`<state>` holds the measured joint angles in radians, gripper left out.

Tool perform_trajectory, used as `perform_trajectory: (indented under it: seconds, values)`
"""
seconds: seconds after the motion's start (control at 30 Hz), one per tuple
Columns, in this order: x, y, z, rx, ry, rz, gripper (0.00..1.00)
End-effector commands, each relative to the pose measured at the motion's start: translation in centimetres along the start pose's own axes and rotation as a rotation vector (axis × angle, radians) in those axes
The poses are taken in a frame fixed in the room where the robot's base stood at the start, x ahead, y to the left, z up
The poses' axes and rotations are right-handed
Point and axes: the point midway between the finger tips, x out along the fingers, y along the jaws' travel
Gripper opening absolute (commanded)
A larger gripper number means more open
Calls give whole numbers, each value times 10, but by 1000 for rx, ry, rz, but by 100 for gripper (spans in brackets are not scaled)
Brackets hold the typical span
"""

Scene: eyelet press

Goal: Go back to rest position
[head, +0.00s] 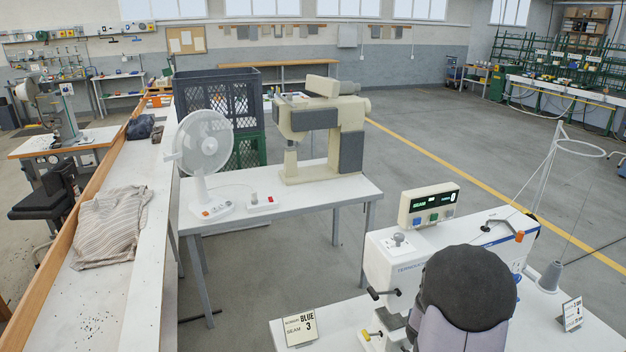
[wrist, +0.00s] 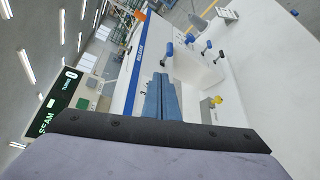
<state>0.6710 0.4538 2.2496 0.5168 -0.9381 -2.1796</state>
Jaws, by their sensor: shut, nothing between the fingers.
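My gripper (wrist: 164,80) shows in the wrist view as two blue fingers, shut against each other with nothing between them. It is in front of the white press (wrist: 150,45), and I cannot tell how far from it. In the head view, the dark rounded end of my arm hides the gripper and part of the white press (head: 395,262) at the lower right. The press has a display box (head: 430,204) on top with green lettering and coloured buttons.
A sign card (head: 300,327) reading BLUE 3 stands at the table's front left. Another card (head: 572,313) and a thread stand (head: 549,278) are at right. A white fan (head: 203,150) and a beige machine (head: 322,125) stand on a table behind. A striped cloth (head: 112,225) lies at left.

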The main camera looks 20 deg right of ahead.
Motion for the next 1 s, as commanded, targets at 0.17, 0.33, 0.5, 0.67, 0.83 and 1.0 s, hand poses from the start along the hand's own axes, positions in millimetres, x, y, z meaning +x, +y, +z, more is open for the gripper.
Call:
perform_trajectory:
  seconds: [0.17, 0.33, 0.5, 0.67, 0.83, 1.0]
  values:
    - [0, -7, -5, 189, 16, -29, 0]
    - [-4, -37, -29, 495, 75, -174, 0]
    - [-24, -83, -64, 814, 112, -424, 0]
    - [-66, -139, -95, 1066, 57, -736, 0]
    - [-138, -196, -111, 1251, -142, -1098, 0]
    - [-222, -226, -106, 1294, -416, -1372, 0]
